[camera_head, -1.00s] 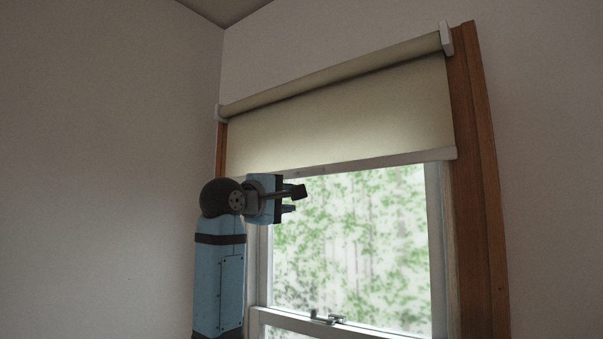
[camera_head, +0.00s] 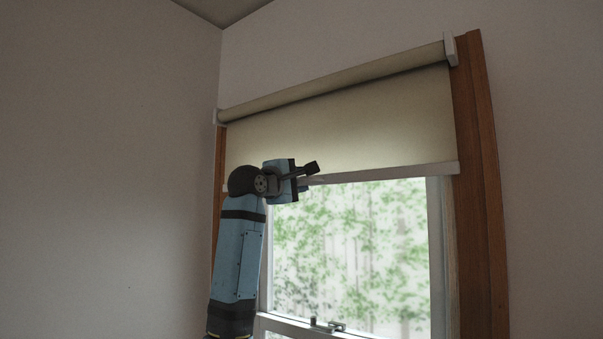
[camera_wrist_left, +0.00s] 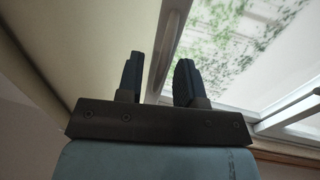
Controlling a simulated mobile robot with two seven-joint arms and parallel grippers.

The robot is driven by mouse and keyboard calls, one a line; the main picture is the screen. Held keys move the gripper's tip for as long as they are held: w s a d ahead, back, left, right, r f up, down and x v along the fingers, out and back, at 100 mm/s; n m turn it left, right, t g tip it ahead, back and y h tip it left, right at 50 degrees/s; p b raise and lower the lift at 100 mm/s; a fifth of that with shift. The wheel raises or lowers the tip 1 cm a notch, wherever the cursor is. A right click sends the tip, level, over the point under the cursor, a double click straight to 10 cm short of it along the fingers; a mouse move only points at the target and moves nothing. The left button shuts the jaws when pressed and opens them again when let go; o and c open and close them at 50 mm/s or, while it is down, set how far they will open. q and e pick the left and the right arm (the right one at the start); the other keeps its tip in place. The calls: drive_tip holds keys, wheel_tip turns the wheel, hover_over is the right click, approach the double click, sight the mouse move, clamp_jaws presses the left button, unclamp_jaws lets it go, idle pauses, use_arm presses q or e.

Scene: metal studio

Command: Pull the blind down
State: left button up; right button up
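The cream roller blind (camera_head: 370,125) hangs partly down over the window and also shows in the left wrist view (camera_wrist_left: 85,40). Its pale bottom bar (camera_head: 400,172) runs along the lower edge. My left gripper (camera_head: 308,178) is at the left part of this bar, one finger over the cloth and the other about level with or below the bar. In the left wrist view the two dark fingers (camera_wrist_left: 159,80) are apart, and the bar (camera_wrist_left: 172,35) runs through the gap between them. I cannot tell whether either finger touches it. My right gripper is not in view.
A wooden frame (camera_head: 481,200) borders the window on the right. The glass (camera_head: 350,250) below the blind is clear, with a latch (camera_head: 327,325) on the sash at the bottom. A plain wall (camera_head: 100,170) stands at left.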

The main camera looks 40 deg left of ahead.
use_arm(q)
drive_tip(key=shift+w, duration=0.6)
drive_tip(key=shift+a, duration=0.1)
clamp_jaws()
